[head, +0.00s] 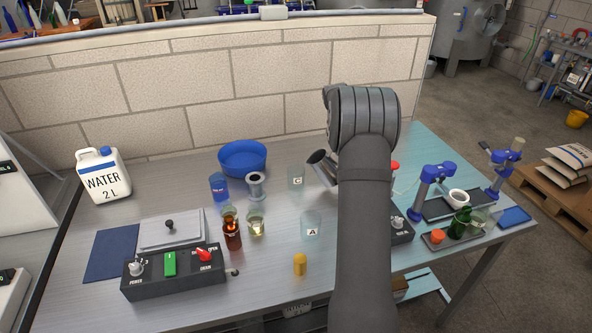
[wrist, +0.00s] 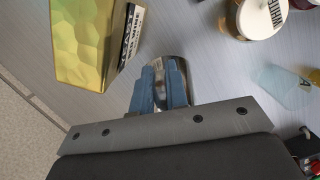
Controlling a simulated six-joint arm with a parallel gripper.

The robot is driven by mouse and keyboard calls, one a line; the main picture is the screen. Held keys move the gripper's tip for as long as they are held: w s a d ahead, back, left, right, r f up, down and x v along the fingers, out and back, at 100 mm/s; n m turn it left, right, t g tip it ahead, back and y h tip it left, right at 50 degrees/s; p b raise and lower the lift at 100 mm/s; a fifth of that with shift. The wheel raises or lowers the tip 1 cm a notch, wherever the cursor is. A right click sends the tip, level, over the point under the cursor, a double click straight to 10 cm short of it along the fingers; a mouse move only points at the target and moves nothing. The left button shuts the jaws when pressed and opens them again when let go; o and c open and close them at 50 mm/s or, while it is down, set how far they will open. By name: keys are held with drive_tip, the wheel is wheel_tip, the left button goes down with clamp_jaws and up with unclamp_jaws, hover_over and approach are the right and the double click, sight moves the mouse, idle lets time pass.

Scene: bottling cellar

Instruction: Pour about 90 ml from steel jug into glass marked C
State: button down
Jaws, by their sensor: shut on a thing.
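The steel jug (head: 319,163) shows beside my arm in the head view, its mouth leaning to the upper left. My arm hides the rest of it. In the wrist view the blue fingers of my gripper (wrist: 162,88) are shut on the shiny steel jug (wrist: 158,68). The glass marked C (head: 296,177) stands upright on the table, just left of the jug and apart from it. It looks clear, and I see no liquid in it. I see no stream from the jug. My gripper is hidden behind my arm in the head view.
The glass marked A (head: 311,226) stands nearer the front. A blue bowl (head: 242,158) is behind.

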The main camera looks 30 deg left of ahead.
drive_tip(key=shift+s+a+r+h, duration=0.15)
drive_tip(key=shift+a+r+h, duration=0.15)
drive_tip(key=shift+a, duration=0.15)
drive_tip(key=shift+s+a+r+t+h, duration=0.2)
drive_tip(key=shift+a+r+t+h, duration=0.2)
drive_tip(key=shift+r+h, duration=0.3)
drive_tip(key=shift+s+a+r+t+h, duration=0.2)
drive_tip(key=shift+a+r+t+h, duration=0.15)
drive_tip(key=shift+r+h, duration=0.35)
drive_tip(key=shift+s+a+r, duration=0.1)
drive_tip(key=shift+a+r, duration=0.05)
drive_tip(key=shift+r, duration=0.2)
drive_tip(key=shift+s+a+r+t+h+p, duration=0.15)
drive_tip(key=shift+a+r+t+h+p, duration=0.25)
drive_tip(key=shift+h, duration=0.3)
drive_tip(key=shift+s+a+r+t+h+p, duration=0.2)
drive_tip(key=shift+a+r+h+p, duration=0.2)
drive_tip(key=shift+r+h+p, duration=0.05)
drive_tip(key=shift+s+a+r+t+h+p, duration=0.15)
drive_tip(key=shift+s+a+r+h+p, duration=0.05)
drive_tip(key=shift+a+r+h+p, duration=0.2)
idle(1.0)
drive_tip(key=shift+s+a+r+t+h+p, duration=0.3)
drive_tip(key=shift+a+h, duration=0.2)
drive_tip(key=shift+h, duration=0.05)
idle(0.7)
